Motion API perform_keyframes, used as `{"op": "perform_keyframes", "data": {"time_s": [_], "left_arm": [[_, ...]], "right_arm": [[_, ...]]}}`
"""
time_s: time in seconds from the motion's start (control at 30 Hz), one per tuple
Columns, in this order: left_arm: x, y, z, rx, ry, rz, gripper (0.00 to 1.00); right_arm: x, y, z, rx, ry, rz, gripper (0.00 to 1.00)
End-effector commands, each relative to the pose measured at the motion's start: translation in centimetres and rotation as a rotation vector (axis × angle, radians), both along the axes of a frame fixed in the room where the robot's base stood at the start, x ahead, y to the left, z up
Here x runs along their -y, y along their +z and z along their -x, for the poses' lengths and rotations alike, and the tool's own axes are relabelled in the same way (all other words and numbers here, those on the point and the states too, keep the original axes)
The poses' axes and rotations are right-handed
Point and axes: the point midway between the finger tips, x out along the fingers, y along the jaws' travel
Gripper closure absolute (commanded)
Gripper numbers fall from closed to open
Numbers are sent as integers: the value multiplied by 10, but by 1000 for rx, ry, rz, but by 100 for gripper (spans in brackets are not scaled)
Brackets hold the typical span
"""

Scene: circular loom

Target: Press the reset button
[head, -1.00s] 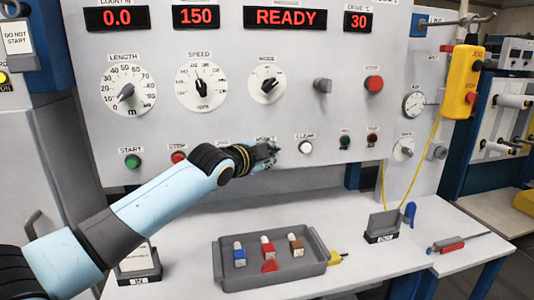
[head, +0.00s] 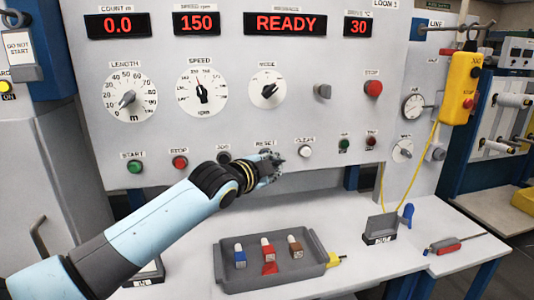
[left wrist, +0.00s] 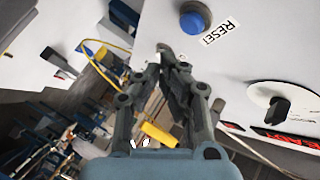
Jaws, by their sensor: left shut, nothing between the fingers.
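The reset button is a round blue button (left wrist: 193,20) on the pale panel, beside a RESET label (left wrist: 220,32), at the top of the left wrist view. In the head view the RESET label (head: 266,142) shows on the panel's lower row, but my left gripper hides most or all of the button beneath it. My left gripper (head: 272,167) is shut and empty in front of that spot. In the left wrist view its fingertips (left wrist: 172,58) are just below the button in the picture. I see a gap there, and no contact shows. My right gripper is not in view.
A green start button (head: 134,166), a red stop button (head: 180,162) and a white clear button (head: 306,152) share the lower row. The display (head: 285,23) reads READY. A grey tray (head: 230,283) with several small items sits on the bench below.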

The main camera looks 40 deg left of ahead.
Motion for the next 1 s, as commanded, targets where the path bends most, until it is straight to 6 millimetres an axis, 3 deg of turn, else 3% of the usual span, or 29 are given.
{"op": "perform_keyframes", "data": {"time_s": [0.3, 1.0], "left_arm": [[19, 1, 17, 1, -1, 1, 100], [20, 0, 17, 0, 0, 1, 100]], "right_arm": [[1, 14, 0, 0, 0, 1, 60], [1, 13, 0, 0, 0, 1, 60]]}}
